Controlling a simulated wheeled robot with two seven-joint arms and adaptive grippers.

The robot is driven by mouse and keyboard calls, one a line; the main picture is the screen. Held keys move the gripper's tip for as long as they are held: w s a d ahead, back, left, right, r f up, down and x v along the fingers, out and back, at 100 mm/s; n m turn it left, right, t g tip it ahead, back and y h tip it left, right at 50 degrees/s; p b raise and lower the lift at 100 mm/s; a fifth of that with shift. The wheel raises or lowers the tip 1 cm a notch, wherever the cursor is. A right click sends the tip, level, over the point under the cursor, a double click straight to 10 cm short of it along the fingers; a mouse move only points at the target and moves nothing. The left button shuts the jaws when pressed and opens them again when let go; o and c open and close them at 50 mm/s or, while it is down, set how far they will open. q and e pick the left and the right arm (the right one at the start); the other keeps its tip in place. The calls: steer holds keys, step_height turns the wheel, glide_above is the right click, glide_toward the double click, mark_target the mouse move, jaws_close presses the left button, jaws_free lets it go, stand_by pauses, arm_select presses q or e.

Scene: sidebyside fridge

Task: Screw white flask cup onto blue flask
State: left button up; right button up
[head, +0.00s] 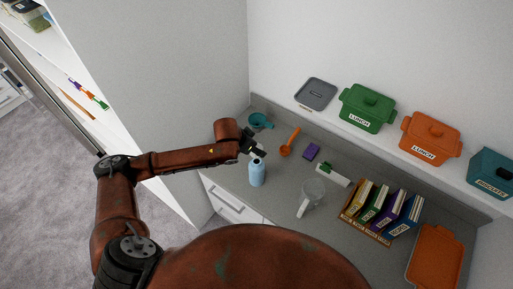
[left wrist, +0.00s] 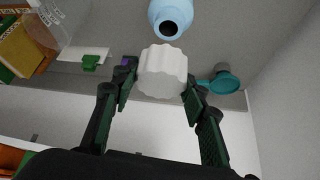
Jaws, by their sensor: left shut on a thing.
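The blue flask (head: 257,174) stands upright on the grey counter. In the left wrist view the flask (left wrist: 158,14) shows its dark open mouth at the top of the picture. My left gripper (head: 258,150) is just above the flask's top in the head view. In the left wrist view my left gripper (left wrist: 158,88) is shut on the white, ridged flask cup (left wrist: 162,72). The cup appears beside the flask's mouth in that view, and it is not seated over it. The cup is mostly hidden in the head view. My right gripper is not in view.
On the counter are a teal funnel (head: 261,121), an orange spoon (head: 289,143), a purple sponge (head: 312,152), a clear jug (head: 312,193) and a book rack (head: 366,229). A shelf above holds a green lunch box (head: 367,108) and an orange one (head: 430,138).

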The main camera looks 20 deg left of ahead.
mark_target(259, 160)
arm_select(q)
step_height(259, 160, down, 4)
steer(key=shift+f+b, duration=0.25)
steer(key=shift+b, duration=0.6)
steer(key=shift+f, duration=0.65)
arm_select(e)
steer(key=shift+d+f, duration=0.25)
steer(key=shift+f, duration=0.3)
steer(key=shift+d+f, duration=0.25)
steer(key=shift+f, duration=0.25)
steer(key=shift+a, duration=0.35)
arm_select(q)
steer(key=shift+f+b, duration=0.35)
steer(key=shift+f, duration=0.15)
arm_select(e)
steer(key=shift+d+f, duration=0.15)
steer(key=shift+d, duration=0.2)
arm_select(q)
steer(key=shift+f, duration=0.45)
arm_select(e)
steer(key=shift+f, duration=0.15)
arm_select(q)
steer(key=shift+f, duration=0.4)
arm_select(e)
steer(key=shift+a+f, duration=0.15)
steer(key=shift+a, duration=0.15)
arm_select(q)
steer(key=o, duration=0.9)
steer(key=shift+o, duration=0.2)
